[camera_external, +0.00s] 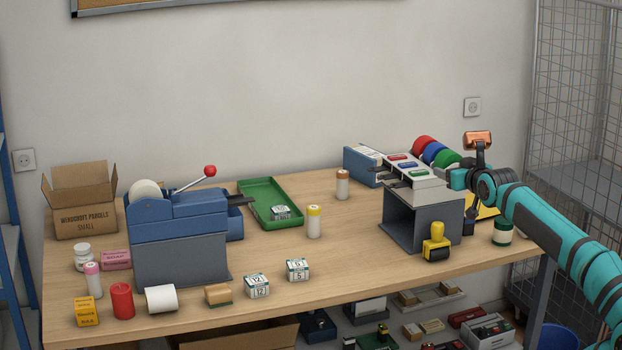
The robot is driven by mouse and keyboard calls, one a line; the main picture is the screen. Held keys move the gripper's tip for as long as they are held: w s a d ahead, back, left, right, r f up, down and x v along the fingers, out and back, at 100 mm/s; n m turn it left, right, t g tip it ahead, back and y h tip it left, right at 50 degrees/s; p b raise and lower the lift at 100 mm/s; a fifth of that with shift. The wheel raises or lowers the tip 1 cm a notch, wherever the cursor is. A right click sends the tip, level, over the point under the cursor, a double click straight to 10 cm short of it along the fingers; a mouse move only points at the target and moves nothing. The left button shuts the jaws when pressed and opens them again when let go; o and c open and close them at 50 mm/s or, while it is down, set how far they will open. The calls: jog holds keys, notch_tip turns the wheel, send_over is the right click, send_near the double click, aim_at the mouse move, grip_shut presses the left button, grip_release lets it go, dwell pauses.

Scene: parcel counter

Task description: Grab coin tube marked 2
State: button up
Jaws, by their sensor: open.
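Several small white tubes with coloured caps stand upright on the wooden counter. One with a brown cap (342,185) is at the back middle. One with a yellow cap (314,222) is in front of the green tray. One with a pink cap (93,280) is at the far left. No mark 2 can be read on any of them at this size. My gripper (456,180) is at the right, above the grey stand and far from these tubes. It is open, its fingers are hard to make out, and it holds nothing that I can see.
A grey stand (412,222) with a yellow stamp (436,244) beside it is left of my arm. A green tray (257,190), a blue lever machine (180,235) and a cardboard box (73,217) stand further left. The counter (350,250) is clear between the yellow-capped tube and the stand.

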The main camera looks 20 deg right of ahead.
jog(key=w+d+r+g, duration=0.1)
jog(key=w, duration=0.3)
jog(key=w+d+r+g, duration=0.1)
jog(key=w+r, duration=0.1)
jog(key=w, duration=0.3)
jog(key=w+d+r+g, duration=0.1)
jog(key=w, duration=0.4)
jog(key=shift+w+d+r+n+g+h, duration=0.25)
jog(key=shift+n+g+h, duration=0.15)
jog(key=w+d+g, duration=0.2)
jog(key=w+d, duration=0.1)
jog(key=w, duration=0.4)
jog(key=w+d+g, duration=0.2)
jog(key=w+d, duration=0.1)
jog(key=w, duration=0.4)
jog(key=w+d+f+g, duration=0.2)
jog(key=w+d+f, duration=0.3)
jog(key=d, duration=0.2)
jog(key=w+d+f+g, duration=0.3)
jog(key=w+d+f, duration=0.3)
jog(key=d, duration=0.1)
jog(key=w+d+f+g, duration=0.3)
jog(key=w+d+f, duration=0.2)
jog(key=w+d, duration=0.1)
jog(key=shift+w+d+f+n+y, duration=0.2)
jog(key=shift+d+f+n+y, duration=0.15)
jog(key=shift+d+n+y, duration=0.05)
jog(key=shift+w+d+f, duration=0.15)
jog(key=shift+d+f, duration=0.3)
jog(key=shift+f, duration=3.75)
